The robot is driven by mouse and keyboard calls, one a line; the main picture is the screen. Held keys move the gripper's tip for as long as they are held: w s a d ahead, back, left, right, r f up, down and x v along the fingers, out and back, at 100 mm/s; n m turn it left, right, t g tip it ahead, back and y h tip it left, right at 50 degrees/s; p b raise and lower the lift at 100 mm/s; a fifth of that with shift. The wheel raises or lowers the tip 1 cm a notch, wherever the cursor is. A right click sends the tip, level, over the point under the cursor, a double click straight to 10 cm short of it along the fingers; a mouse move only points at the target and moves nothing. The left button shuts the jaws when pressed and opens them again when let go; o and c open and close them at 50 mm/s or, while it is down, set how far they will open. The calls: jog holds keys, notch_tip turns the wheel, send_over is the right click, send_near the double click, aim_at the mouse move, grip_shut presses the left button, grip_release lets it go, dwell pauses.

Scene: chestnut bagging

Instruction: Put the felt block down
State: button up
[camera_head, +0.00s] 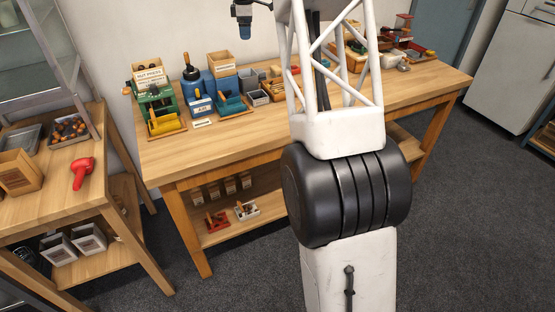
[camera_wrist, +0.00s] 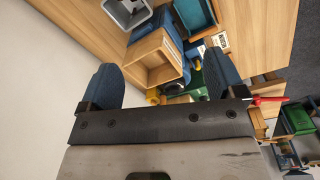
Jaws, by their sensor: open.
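My gripper (camera_head: 244,30) hangs above the back of the workbench in the head view, with one blue finger pad visible at its lower end. In the wrist view my gripper (camera_wrist: 160,76) has its two blue fingers wide apart, with nothing held between them. An open wooden box (camera_wrist: 138,72) lies beyond the gap between the fingers. The same box (camera_head: 222,72) appears to sit on a blue stand in the head view. I cannot tell which thing, if any, is the felt block.
The workbench (camera_head: 270,138) carries a green device with a yellow roller (camera_head: 166,124), blue holders (camera_head: 201,104) and grey bins (camera_head: 259,97). A side table (camera_head: 100,175) at left holds a red tool (camera_head: 82,172) and a chestnut tray. The workbench's front strip is clear.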

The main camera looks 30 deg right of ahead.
jog(key=s+a+r+m, duration=0.2)
jog(key=s+a+r, duration=0.15)
jog(key=s, duration=0.75)
jog(key=s+a+r+m+t, duration=0.15)
jog(key=s+a, duration=0.35)
jog(key=s, duration=0.5)
jog(key=s+a+r+m+g, duration=0.1)
jog(key=s+a+r+m, duration=0.3)
jog(key=s, duration=0.7)
jog(key=s+a+f+m, duration=0.2)
jog(key=s+f, duration=0.2)
jog(key=s, duration=0.7)
jog(key=s+a+f+m+t, duration=0.1)
jog(key=s+a+f+m, duration=0.1)
jog(key=s, duration=1)
jog(key=s+a+f+m, duration=0.2)
jog(key=s+f, duration=0.4)
jog(key=s, duration=0.5)
jog(key=shift+s+a, duration=0.4)
jog(key=shift+a, duration=0.3)
jog(key=shift+t, duration=0.25)
jog(key=shift+o, duration=0.4)
jog(key=shift+w, duration=0.1)
